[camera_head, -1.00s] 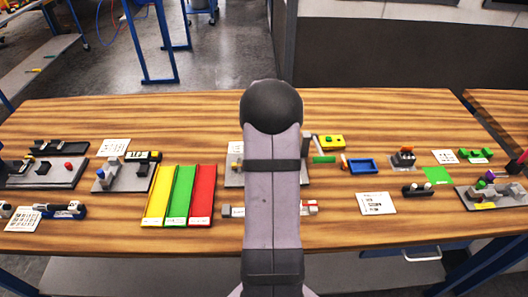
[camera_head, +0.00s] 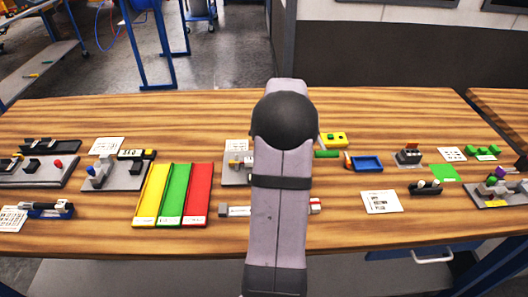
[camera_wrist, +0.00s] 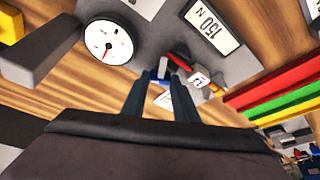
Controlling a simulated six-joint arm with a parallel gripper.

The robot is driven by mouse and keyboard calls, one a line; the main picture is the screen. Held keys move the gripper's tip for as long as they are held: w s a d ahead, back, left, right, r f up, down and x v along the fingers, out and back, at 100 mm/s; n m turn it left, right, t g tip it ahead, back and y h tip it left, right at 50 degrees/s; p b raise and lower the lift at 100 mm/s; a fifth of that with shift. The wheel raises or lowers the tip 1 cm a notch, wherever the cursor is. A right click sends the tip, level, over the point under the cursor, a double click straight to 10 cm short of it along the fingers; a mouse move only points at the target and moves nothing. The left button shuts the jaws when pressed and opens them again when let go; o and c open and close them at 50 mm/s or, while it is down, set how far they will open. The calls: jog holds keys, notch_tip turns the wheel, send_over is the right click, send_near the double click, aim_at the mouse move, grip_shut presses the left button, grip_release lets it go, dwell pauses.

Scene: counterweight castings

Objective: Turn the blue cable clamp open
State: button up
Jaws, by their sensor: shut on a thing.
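In the wrist view, my gripper (camera_wrist: 161,78) is shut on a small blue piece (camera_wrist: 162,68) with a pale part beside it, apparently the blue cable clamp. The piece sits between the two dark fingertips, at the edge of a grey plate (camera_wrist: 150,28). The fingers hide much of it, so its turned angle cannot be told. In the head view, my own arm hides the gripper and the clamp. Part of a grey plate (camera_head: 233,177) shows to the left of the arm.
A red bar (camera_wrist: 178,61) is close by. Yellow, green and red trays (camera_head: 201,190) lie left of my arm. A blue tray (camera_head: 366,164) lies to its right.

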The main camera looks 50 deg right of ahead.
dwell(0.4)
jog(key=o, duration=1.1)
jog(key=shift+c, duration=0.2)
jog(key=shift+b+v, duration=0.85)
jog(key=shift+v, duration=2.85)
